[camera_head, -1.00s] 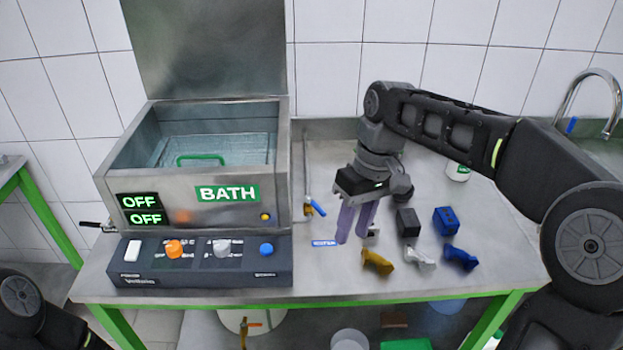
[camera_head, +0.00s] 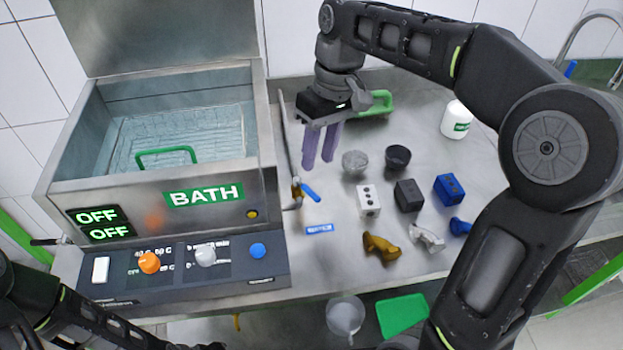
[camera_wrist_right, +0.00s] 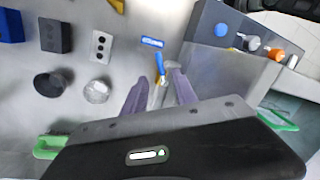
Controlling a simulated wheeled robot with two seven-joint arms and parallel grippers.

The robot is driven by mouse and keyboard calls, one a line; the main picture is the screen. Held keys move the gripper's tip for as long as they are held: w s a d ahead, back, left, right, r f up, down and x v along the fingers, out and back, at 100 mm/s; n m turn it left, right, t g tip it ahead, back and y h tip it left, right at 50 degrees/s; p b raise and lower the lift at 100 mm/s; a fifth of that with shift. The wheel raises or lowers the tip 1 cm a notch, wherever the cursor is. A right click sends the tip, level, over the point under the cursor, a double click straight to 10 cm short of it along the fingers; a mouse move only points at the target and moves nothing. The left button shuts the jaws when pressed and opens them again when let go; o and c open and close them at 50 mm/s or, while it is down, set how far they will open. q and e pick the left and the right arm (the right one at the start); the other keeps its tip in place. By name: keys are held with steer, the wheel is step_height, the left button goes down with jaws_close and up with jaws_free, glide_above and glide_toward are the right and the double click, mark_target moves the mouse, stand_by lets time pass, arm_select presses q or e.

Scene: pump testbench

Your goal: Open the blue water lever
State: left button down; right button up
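The blue water lever (camera_head: 310,193) is a small blue handle on a brass valve (camera_head: 296,190) on a thin pipe along the right side of the bath. It slants down to the right. My right gripper (camera_head: 318,162) has two purple fingers pointing down, just behind the lever in the head view. In the right wrist view the lever (camera_wrist_right: 160,65) shows just past the gap between the parted fingertips (camera_wrist_right: 161,78). The fingers are open and empty, and do not appear to touch the lever. My left arm shows at lower left; its gripper is not visible.
The metal bath (camera_head: 160,205) and its control panel (camera_head: 190,268) stand left of the lever. A blue label (camera_head: 319,229) lies in front of it. Cups, small blocks (camera_head: 368,201) and coloured pieces (camera_head: 381,246) lie to the right. A white bottle (camera_head: 456,120) stands farther back.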

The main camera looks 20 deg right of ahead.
mark_target(311, 191)
steer(key=f, duration=0.2)
steer(key=a+f, duration=0.1)
steer(key=f, duration=0.4)
steer(key=shift+s+a+f+b, duration=0.2)
steer(key=shift+f+b, duration=0.05)
steer(key=shift+b, duration=0.15)
jaws_close()
stand_by(1.1)
